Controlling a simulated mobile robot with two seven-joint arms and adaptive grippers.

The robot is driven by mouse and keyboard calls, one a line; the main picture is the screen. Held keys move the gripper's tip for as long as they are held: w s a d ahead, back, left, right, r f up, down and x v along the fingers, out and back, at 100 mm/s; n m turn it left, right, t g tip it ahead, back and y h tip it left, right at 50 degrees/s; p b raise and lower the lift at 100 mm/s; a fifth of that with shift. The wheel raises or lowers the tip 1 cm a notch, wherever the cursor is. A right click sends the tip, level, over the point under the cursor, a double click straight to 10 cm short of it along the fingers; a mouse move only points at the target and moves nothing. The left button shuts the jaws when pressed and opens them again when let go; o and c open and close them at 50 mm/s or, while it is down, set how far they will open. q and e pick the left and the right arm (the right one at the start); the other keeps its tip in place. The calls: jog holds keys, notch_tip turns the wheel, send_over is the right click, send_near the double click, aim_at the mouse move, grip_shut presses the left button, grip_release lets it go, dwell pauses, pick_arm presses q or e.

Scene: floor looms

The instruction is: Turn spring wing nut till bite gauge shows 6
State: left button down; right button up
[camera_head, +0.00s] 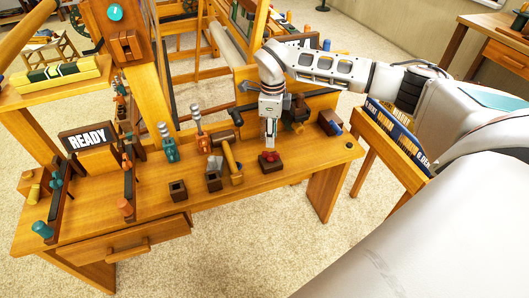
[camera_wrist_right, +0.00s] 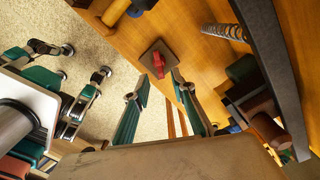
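A small red winged piece, which looks like the wing nut (camera_head: 269,156), sits on a dark square base near the bench's right front. It also shows in the right wrist view (camera_wrist_right: 158,64), just beyond the fingertips. My right gripper (camera_head: 270,142) points down above it. In the wrist view its two teal fingers (camera_wrist_right: 159,78) are apart with nothing between them, and the red piece lines up with the gap. A coiled spring (camera_wrist_right: 222,31) lies to the right in that view. I cannot make out a bite gauge reading. My left gripper is not in view.
The wooden bench (camera_head: 260,183) carries a mallet (camera_head: 232,160), dark open blocks (camera_head: 178,190), upright teal-handled tools (camera_head: 168,143) and a READY sign (camera_head: 87,140). A blue-ended block (camera_head: 331,122) stands at the right. The bench front right of the red piece is clear.

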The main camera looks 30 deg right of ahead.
aim_at(271, 152)
notch_tip(271, 152, down, 7)
jog(key=shift+f+b, duration=0.1)
jog(key=shift+b, duration=0.55)
grip_shut()
